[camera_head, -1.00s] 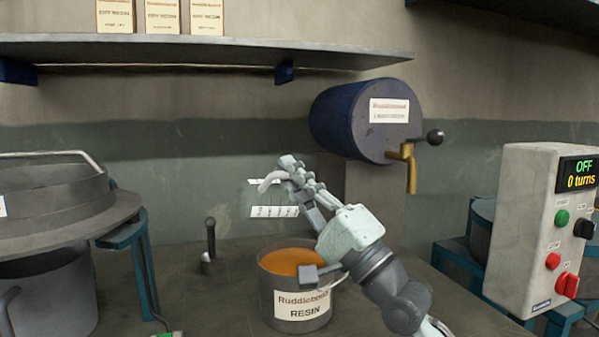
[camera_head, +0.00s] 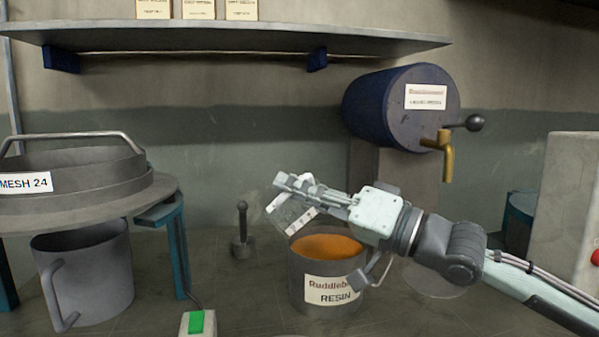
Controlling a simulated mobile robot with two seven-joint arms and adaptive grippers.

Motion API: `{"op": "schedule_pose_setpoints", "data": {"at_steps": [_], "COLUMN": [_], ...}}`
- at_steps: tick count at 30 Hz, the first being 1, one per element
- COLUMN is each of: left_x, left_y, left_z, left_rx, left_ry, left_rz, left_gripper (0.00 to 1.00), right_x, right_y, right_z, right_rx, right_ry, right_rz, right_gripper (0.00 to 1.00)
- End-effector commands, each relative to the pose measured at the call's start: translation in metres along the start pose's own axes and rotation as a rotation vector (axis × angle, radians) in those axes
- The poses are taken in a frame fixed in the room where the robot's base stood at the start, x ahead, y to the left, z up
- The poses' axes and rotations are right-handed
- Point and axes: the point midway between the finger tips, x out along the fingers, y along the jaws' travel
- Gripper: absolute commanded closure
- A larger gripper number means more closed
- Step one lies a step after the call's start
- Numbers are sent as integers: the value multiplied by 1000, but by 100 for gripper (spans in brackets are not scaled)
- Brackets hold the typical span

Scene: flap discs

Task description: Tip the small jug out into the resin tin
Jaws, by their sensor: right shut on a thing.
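The resin tin (camera_head: 312,285) stands on the bench, a grey tin labelled RESIN with orange-brown resin (camera_head: 326,247) inside. My right gripper (camera_head: 292,187) is shut on the small jug (camera_head: 291,212), a see-through vessel with white label strips. The jug is tilted and held above the tin's back-left rim. It is faint against the wall and partly hidden by the fingers, so I cannot tell what is in it or whether anything runs out. My left gripper is not in view.
A blue drum (camera_head: 390,112) with a brass tap (camera_head: 445,158) is behind on the right. A sieve (camera_head: 90,178) marked MESH 24 sits at left above a grey jug (camera_head: 90,275). A small dark-handled tool (camera_head: 242,235) stands left of the tin. A grey control box (camera_head: 575,205) is at right.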

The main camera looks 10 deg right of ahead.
Motion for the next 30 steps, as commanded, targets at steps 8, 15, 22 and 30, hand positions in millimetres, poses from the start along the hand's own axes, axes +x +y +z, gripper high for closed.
{"op": "schedule_pose_setpoints", "data": {"at_steps": [8,15,22,30], "left_x": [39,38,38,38], "left_y": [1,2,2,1], "left_z": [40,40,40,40], "left_rx": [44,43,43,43], "left_ry": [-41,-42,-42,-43], "left_rz": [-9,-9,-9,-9], "left_gripper": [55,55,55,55], "right_x": [1,2,-4,-7], "right_y": [1,10,22,27], "right_z": [6,24,33,36], "right_rx": [-114,-379,-602,-690], "right_ry": [-81,-288,-469,-539], "right_rz": [41,150,242,281], "right_gripper": [100,100,100,100]}}
